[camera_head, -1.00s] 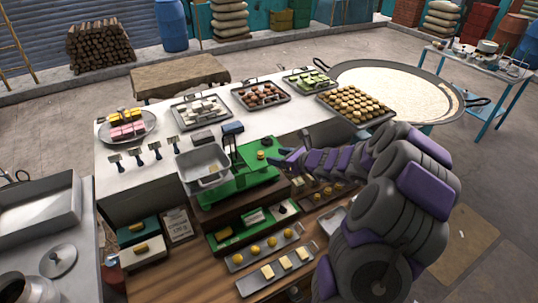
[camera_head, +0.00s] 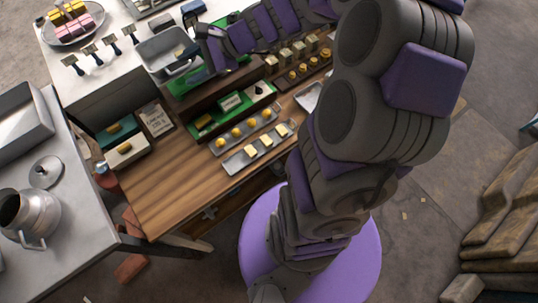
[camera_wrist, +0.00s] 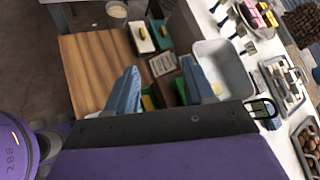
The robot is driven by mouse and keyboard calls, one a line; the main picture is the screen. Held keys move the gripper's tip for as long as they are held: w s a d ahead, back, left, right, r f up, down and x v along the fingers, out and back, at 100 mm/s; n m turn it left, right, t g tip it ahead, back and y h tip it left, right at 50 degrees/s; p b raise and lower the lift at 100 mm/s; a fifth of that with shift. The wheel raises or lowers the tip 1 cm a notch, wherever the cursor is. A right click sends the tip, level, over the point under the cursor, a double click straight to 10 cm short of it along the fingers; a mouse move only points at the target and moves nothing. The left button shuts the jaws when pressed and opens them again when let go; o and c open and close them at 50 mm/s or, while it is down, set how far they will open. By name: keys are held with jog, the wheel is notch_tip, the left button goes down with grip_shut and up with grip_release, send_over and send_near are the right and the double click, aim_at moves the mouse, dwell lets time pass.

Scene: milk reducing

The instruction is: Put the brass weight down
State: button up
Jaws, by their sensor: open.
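My gripper (camera_head: 208,72) is above the green balance scale (camera_head: 182,88), beside the grey pan (camera_head: 165,52). In the wrist view, the blue fingers of my gripper (camera_wrist: 162,88) are apart, with nothing visibly held between them. A small yellow piece (camera_wrist: 147,102) shows beside the left finger, at a green case below. That green case (camera_head: 232,102) sits in front of the scale in the head view, with a yellow piece in it. I cannot tell which yellow piece is the brass weight. My arm hides part of the scale.
Trays of small yellow pieces (camera_head: 218,144) and pale blocks (camera_head: 232,164) lie on the wooden counter (camera_head: 165,190). A small sign (camera_head: 156,118) and two boxes (camera_head: 128,152) stand left of the case. The counter's front left is bare. A jug (camera_head: 30,215) stands on the side table.

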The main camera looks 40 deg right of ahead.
jog(key=s+a+n+g+h, duration=0.25)
jog(key=s+a+n, duration=0.2)
jog(key=s, duration=0.45)
jog(key=s+a+n+g+h, duration=0.1)
jog(key=s+a+n+g, duration=0.3)
jog(key=s+n, duration=0.3)
jog(key=s+d+n+g+h, duration=0.1)
jog(key=s+d+n+h, duration=0.5)
jog(key=s, duration=0.8)
jog(key=d, duration=0.3)
jog(key=shift+s+f, duration=0.25)
jog(key=shift+s, duration=0.15)
jog(key=shift+g, duration=0.25)
notch_tip(320, 180, down, 13)
jog(key=b, duration=1.2)
jog(key=shift+b, duration=0.4)
